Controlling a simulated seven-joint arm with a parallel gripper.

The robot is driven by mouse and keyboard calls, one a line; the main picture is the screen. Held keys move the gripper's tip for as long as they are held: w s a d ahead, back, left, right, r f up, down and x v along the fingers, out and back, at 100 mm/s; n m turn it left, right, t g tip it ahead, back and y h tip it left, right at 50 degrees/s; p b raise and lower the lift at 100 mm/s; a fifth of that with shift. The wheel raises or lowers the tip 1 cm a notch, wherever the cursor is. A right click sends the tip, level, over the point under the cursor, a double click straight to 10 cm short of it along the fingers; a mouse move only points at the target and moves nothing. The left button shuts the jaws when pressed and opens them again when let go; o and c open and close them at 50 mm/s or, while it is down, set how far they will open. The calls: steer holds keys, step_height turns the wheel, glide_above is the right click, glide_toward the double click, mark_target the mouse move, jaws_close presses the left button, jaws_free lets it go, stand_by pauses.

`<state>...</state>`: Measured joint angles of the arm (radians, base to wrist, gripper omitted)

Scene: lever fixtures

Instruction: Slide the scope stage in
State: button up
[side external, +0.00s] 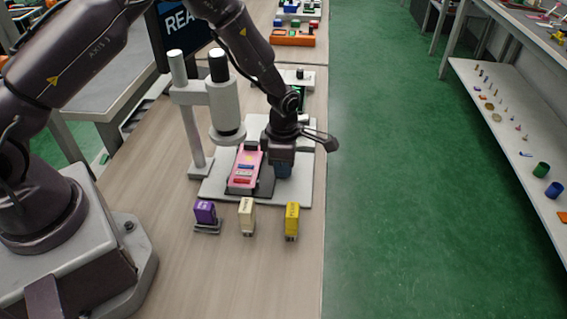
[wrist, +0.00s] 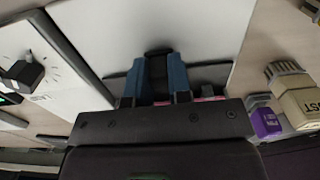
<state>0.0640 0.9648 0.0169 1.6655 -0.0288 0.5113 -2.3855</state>
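The scope (side external: 223,105) is a light grey microscope on a pale base board (side external: 222,190). Under its barrel is the dark scope stage (side external: 265,188), carrying a pink slide-like piece (side external: 245,170). My gripper (side external: 283,170) points down just right of the pink piece, over the board. In the wrist view, the blue fingers of my gripper (wrist: 159,80) stand close on both sides of a dark upright handle (wrist: 158,52), which fills the narrow gap between them. The dark stage (wrist: 212,72) runs out on both sides behind the fingers. The handle is hidden in the side view.
Purple (side external: 205,212), cream (side external: 247,215) and yellow (side external: 291,221) blocks stand in front of the board. A grey box with a black knob (side external: 300,74) is behind the scope. A dark screen (side external: 182,30) stands at the back left. The table's right edge is near the board.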

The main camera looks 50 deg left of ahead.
mark_target(268, 171)
jaws_close()
steer(key=shift+s+a, duration=1.35)
steer(key=shift+a, duration=0.05)
steer(key=o, duration=0.7)
jaws_free()
steer(key=shift+w+d, duration=0.1)
steer(key=shift+d, duration=0.05)
